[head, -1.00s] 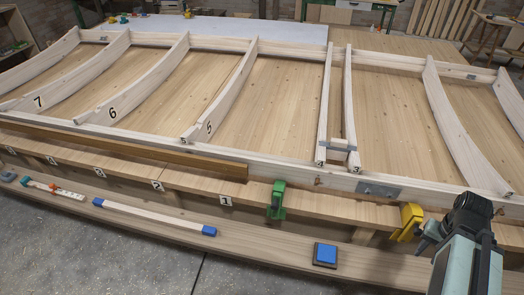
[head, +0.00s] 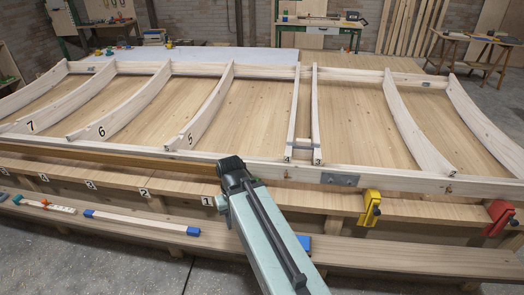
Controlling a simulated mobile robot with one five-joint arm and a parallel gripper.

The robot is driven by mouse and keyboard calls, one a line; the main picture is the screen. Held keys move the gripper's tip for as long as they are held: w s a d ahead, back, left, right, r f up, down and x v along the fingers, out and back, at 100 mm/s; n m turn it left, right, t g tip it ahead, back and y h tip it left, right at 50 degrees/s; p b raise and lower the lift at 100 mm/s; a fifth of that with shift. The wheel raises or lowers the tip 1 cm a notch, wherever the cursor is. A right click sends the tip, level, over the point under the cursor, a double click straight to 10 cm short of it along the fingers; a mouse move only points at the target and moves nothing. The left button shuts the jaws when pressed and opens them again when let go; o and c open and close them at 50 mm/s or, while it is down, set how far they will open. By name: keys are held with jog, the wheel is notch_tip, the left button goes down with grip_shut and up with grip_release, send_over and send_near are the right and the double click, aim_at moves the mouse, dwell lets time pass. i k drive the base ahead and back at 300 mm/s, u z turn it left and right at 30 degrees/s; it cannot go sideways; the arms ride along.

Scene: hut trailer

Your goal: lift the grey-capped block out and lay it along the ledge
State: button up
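A small grey-capped block (head: 304,146) bridges the narrow gap between two close ribs, labelled 4 and 3, near the front beam of the frame. My arm rises from the bottom centre, and its dark end stands left of that block, over the front edge. My gripper (head: 223,202) shows only as a small grey part beside the dark arm end, apart from the block. Its fingers cannot be made out. A long wooden ledge (head: 400,257) runs along the front, below a shelf with number labels (head: 110,188).
On the ledge lie a blue-ended stick (head: 145,222), a piece with teal and red parts (head: 45,205) and a blue square (head: 304,243), partly behind my arm. A yellow clamp (head: 369,207) and a red clamp (head: 499,217) stick out at right. The ledge's right part is clear.

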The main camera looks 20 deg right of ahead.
aim_at(303, 148)
jog(key=u, duration=0.25)
jog(key=i, duration=1)
jog(key=z, duration=0.1)
